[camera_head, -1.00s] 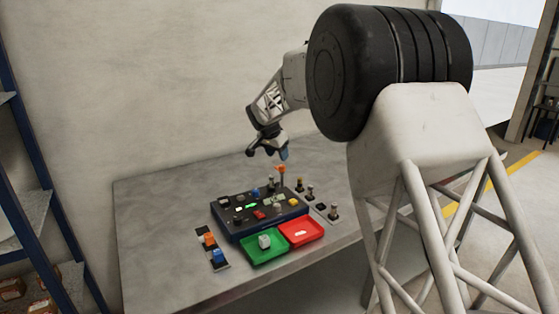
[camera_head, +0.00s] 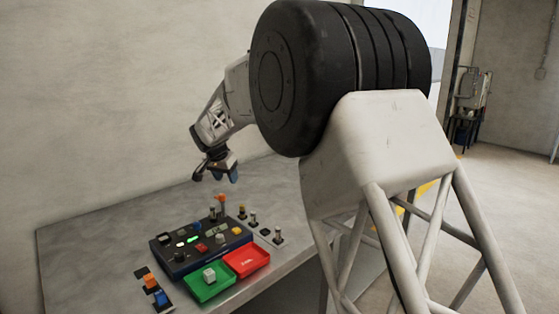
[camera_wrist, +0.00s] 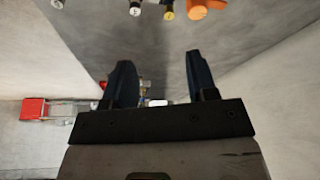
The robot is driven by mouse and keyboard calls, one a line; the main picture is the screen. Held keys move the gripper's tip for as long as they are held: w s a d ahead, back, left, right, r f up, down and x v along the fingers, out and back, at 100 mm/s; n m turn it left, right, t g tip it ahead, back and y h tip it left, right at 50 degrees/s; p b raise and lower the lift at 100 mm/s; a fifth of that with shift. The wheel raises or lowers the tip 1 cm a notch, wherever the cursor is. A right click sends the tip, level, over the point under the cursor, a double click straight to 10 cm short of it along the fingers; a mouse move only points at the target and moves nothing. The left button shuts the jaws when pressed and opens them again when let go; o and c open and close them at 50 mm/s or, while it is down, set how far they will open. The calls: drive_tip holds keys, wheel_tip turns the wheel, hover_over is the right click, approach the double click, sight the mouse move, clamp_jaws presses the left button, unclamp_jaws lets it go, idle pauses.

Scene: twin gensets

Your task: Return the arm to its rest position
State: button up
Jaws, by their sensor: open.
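My gripper (camera_head: 222,176) hangs above the back of the grey table (camera_head: 90,235) in the head view, pointing down, apart from everything below it. In the wrist view its two dark fingers (camera_wrist: 160,82) stand apart with nothing held between them. The dark blue control box (camera_head: 172,264) lies below and to the left of the gripper, with several knobs and buttons and a lit green indicator (camera_head: 193,239) on top. An orange-topped lever (camera_head: 221,199) stands near the box's back edge, under the gripper.
A green tray (camera_head: 217,289) holding a pale cube (camera_head: 209,275) and a red tray (camera_head: 248,264) sit in front of the box. A strip with orange and blue switches (camera_head: 160,297) lies at left. Several knobbed posts (camera_head: 253,218) stand at right. A wall rises behind the table.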

drive_tip(key=s+d+r+n+g, duration=0.1)
drive_tip(key=s+d+r, duration=0.3)
drive_tip(key=s+d, duration=0.85)
drive_tip(key=s+d+r+n, duration=0.1)
drive_tip(key=s+d+r, duration=0.3)
drive_tip(key=s+d, duration=0.9)
drive_tip(key=s+d+f, duration=0.2)
drive_tip(key=s+d, duration=0.2)
drive_tip(key=s, duration=0.6)
drive_tip(key=s+d+f+n+y, duration=0.1)
drive_tip(key=s+d+f, duration=0.2)
drive_tip(key=s, duration=0.7)
drive_tip(key=s+d+f+n, duration=0.1)
drive_tip(key=s+d+f, duration=0.2)
drive_tip(key=s+d, duration=0.4)
drive_tip(key=s, duration=0.4)
drive_tip(key=shift+f+y, duration=0.2)
drive_tip(key=shift+y, duration=0.1)
